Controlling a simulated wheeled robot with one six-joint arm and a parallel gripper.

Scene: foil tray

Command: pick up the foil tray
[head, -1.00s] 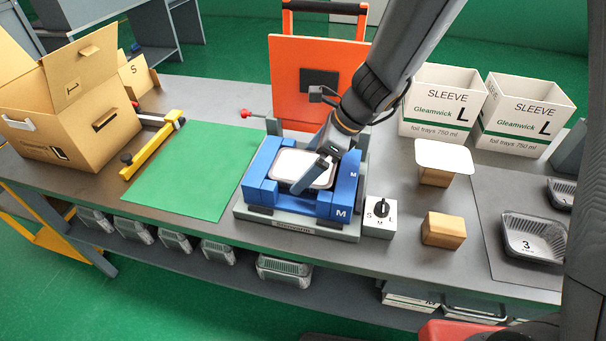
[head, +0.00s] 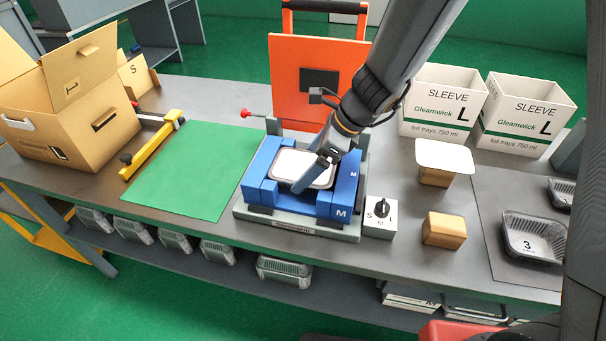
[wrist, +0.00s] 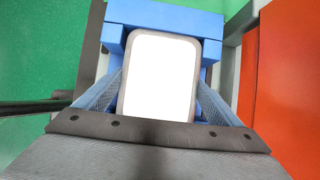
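The foil tray (head: 291,165) has a white top and a grey rim. It sits level in the blue fixture marked M (head: 345,196) in the head view. My gripper (head: 303,186) is down at the tray, with one finger showing over its near right side. In the wrist view, the tray's white top (wrist: 161,75) lies between the two fingers of my gripper (wrist: 160,80). The fingertips are at the tray's left and right edges. I cannot tell whether they press on it; the lower finger ends are hidden.
A dial box marked S, M, L (head: 380,217) stands right of the fixture. An orange panel (head: 318,80) rises behind it. A green mat (head: 190,170) lies clear to the left. White sleeve boxes (head: 441,102) and wooden blocks (head: 444,230) stand to the right.

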